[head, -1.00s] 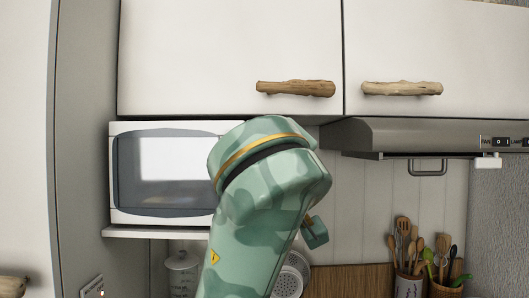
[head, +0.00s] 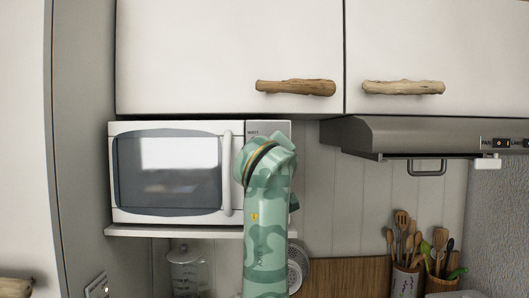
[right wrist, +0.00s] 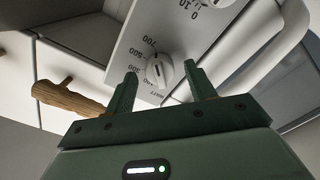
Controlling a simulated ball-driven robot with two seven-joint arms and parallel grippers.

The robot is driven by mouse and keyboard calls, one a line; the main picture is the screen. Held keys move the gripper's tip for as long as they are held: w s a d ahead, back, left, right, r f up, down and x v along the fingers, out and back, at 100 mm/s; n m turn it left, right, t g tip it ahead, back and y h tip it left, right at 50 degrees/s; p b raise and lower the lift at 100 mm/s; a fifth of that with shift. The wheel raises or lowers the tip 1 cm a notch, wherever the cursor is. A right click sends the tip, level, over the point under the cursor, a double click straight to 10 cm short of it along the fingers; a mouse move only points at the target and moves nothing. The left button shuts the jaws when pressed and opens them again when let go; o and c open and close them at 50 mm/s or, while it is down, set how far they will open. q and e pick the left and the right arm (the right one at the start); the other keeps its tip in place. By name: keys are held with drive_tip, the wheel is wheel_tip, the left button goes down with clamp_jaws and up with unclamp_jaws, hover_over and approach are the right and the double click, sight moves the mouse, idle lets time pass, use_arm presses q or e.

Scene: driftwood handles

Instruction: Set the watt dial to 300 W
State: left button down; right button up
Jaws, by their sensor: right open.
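The white microwave (head: 212,218) stands on a shelf under the upper cabinets, with its door shut. Its control panel (head: 268,128) is mostly hidden behind my right arm in the head view. My right gripper (right wrist: 160,76) is open, with one finger on each side of the dial in the picture; contact is not clear. My left gripper is not in view.
A second dial (right wrist: 222,3) is partly cut off at the top. The microwave's white door handle (head: 228,172) stands just left of the panel. Driftwood handles (head: 296,87) stick out from the cabinets above. A range hood (head: 410,135) is to the right.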

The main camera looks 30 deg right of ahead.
drive_tip(key=c, duration=1)
drive_tip(key=shift+o, duration=0.2)
drive_tip(key=shift+w+f+n+b, duration=0.1)
drive_tip(key=shift+n+b, duration=0.2)
drive_tip(key=n+b, duration=0.4)
drive_tip(key=n, duration=1.2)
drive_tip(key=shift+n+b, duration=0.3)
drive_tip(key=shift+n, duration=0.4)
